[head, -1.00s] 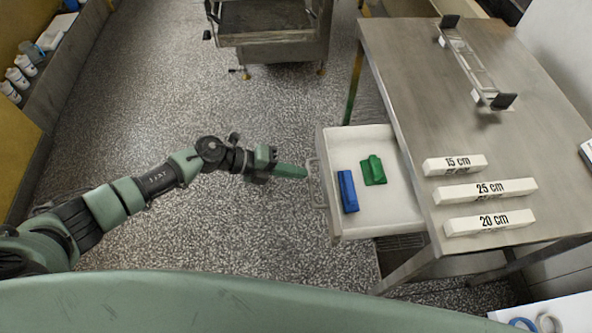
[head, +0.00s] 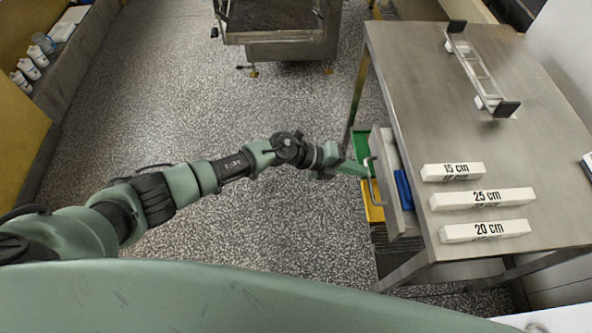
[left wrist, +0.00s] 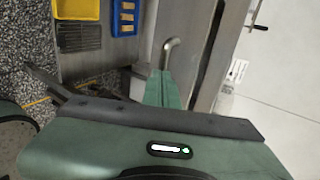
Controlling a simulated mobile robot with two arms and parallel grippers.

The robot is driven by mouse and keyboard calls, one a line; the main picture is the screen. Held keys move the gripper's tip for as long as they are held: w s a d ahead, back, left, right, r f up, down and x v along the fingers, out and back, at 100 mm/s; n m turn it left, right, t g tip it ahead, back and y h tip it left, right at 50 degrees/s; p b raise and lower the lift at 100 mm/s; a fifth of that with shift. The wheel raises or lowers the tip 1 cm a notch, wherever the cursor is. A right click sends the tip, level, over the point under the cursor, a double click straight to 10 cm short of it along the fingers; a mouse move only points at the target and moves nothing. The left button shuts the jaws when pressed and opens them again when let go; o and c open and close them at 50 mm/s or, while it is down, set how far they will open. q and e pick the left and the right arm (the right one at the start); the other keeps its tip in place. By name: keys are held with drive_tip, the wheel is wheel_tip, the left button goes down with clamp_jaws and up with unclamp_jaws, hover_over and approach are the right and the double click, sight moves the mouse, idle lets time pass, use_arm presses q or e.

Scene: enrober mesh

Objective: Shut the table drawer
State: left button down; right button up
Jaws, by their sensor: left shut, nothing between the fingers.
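The table drawer (head: 386,160) is nearly in under the left edge of the steel table (head: 400,60), with a short part of it still sticking out. My right gripper is not in view.
White bars marked 15 cm (head: 452,172), 25 cm (head: 482,199) and 20 cm (head: 485,231) lie on the tabletop, with a clear frame (head: 478,70) behind. Below the drawer are green (head: 361,142) and yellow (head: 373,203) bins.

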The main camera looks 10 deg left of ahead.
sight(381, 169)
use_arm(q)
drive_tip(key=d, duration=0.2)
drive_tip(key=w+d, duration=0.1)
drive_tip(key=d, duration=0.2)
drive_tip(key=shift+w, duration=0.2)
drive_tip(key=shift+d+r, duration=0.1)
drive_tip(key=shift+d, duration=0.1)
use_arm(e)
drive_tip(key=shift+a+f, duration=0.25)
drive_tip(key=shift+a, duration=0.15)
use_arm(q)
drive_tip(key=shift+d, duration=0.1)
